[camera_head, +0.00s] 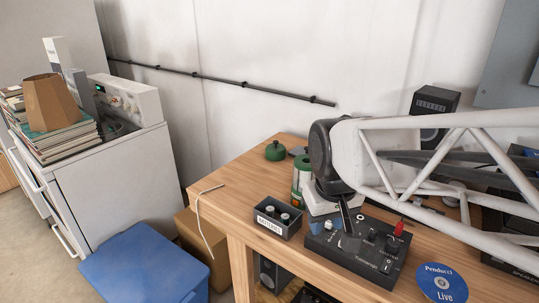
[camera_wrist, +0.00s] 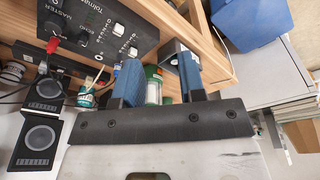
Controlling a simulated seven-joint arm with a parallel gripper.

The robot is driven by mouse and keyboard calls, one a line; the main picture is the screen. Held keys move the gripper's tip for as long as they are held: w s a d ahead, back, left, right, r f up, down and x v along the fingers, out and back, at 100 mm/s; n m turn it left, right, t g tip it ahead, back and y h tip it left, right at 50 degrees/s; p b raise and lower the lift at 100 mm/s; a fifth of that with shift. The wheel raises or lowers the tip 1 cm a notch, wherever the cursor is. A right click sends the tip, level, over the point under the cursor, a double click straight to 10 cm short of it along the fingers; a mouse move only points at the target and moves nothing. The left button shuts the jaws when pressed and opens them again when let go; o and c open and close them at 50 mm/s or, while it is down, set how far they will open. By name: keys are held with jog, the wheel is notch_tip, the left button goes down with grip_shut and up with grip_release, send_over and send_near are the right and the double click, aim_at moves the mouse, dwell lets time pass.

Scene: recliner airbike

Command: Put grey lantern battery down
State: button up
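A small dark box labelled "BATTERIES" (camera_head: 279,217) stands at the table's front left edge. Two small cylindrical batteries (camera_head: 284,217) stand in it; I cannot tell which one is the grey lantern battery. A green and white lantern body (camera_head: 301,177) stands behind the box, beside my arm. It also shows between my fingers in the wrist view (camera_wrist: 153,88). My gripper (camera_wrist: 158,80) has its blue-padded fingers apart, with no held object visible between them.
The black control box (camera_head: 361,254) with knobs and a red plug lies under my gripper. A green round lid (camera_head: 275,151) lies at the back left. A blue disc (camera_head: 441,283) lies at the right front. Dark speakers (camera_head: 432,110) stand behind.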

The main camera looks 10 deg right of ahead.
jog(key=s+d+f+m, duration=0.1)
jog(key=s, duration=0.5)
jog(key=shift+s+f+t, duration=0.15)
jog(key=shift+s+t, duration=0.15)
jog(key=shift+s, duration=0.05)
